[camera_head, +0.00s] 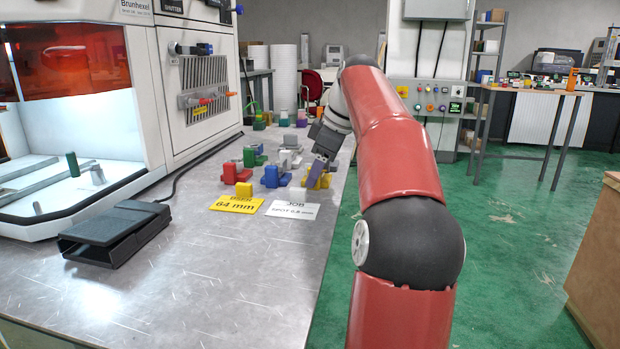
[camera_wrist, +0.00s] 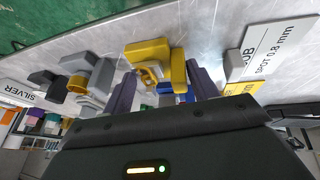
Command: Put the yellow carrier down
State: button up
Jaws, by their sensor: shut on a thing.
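The yellow carrier (camera_head: 325,182) is at the right edge of the metal table, behind the white job card. In the wrist view the yellow carrier (camera_wrist: 148,52) sits between the two dark purple fingers of my gripper (camera_wrist: 162,72). My gripper (camera_head: 317,172) is shut on it from above, and the fingers hide part of it in the head view. The carrier is at or just above the table top; I cannot tell whether it touches.
The white job card (camera_head: 292,209) and yellow card (camera_head: 238,204) lie in front. A black pedal (camera_head: 115,235) is front left; the front table is clear.

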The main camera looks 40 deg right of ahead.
jog(key=o, duration=1.1)
jog(key=shift+c, duration=0.2)
jog(key=shift+r, duration=0.15)
jog(key=p+v, duration=0.4)
jog(key=v, duration=0.8)
jog(key=shift+p, duration=0.35)
jog(key=shift+d, duration=0.1)
